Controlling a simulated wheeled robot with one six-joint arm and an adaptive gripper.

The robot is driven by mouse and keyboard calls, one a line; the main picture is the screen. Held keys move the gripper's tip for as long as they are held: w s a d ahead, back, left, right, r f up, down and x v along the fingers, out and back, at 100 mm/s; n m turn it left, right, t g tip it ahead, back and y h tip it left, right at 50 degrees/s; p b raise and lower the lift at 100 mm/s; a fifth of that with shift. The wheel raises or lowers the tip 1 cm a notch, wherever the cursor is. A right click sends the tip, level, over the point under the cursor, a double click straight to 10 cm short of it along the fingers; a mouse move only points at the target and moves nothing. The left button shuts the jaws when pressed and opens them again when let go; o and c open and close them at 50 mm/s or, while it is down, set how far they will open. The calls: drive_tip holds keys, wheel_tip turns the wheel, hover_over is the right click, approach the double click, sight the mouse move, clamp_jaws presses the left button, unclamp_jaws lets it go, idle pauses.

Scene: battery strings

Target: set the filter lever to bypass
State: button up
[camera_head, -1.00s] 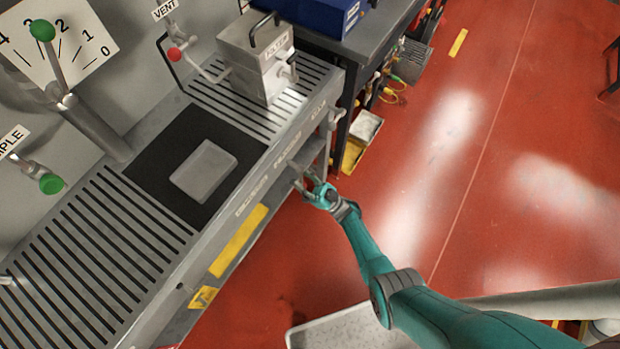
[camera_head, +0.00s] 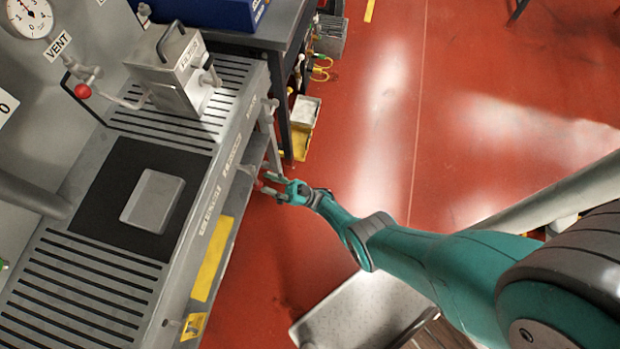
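The grey filter box (camera_head: 185,75), with a black handle on top and a label on its face, stands at the back end of the grated bench. A small metal lever or fitting (camera_head: 270,106) juts from the bench front below the box. A thin metal lever with a small red end (camera_head: 258,185) sticks out from the bench front nearer me. Which of these is the filter lever is not clear. My gripper (camera_head: 268,186) is at the red end, its fingers apart on either side of it. Whether they touch it cannot be told.
The bench (camera_head: 215,225) runs along the left, its front edge close to my gripper. A dark-topped table (camera_head: 285,30) with a blue case (camera_head: 215,10) stands behind. A red-knobbed vent valve (camera_head: 83,91) is on the wall.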

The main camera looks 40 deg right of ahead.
drive_tip(key=s+d, duration=0.7)
drive_tip(key=d, duration=0.2)
drive_tip(key=shift+s, duration=0.15)
drive_tip(key=shift+a, duration=0.15)
idle(0.5)
drive_tip(key=s+a+r+m+t+h, duration=0.3)
drive_tip(key=s+a+m+t+h, duration=0.25)
drive_tip(key=s+m+h, duration=0.75)
drive_tip(key=s+r+n+g+h, duration=0.1)
drive_tip(key=s+r+g+h, duration=0.3)
drive_tip(key=r, duration=0.5)
drive_tip(key=s+d+r+n+g+h, duration=0.1)
drive_tip(key=s+r+g+h, duration=0.2)
drive_tip(key=s+r, duration=0.6)
drive_tip(key=shift+s+d+r+n+g+h, duration=0.2)
drive_tip(key=shift+r+n+g+h, duration=0.15)
drive_tip(key=shift+r+h, duration=0.2)
drive_tip(key=shift+o, duration=0.2)
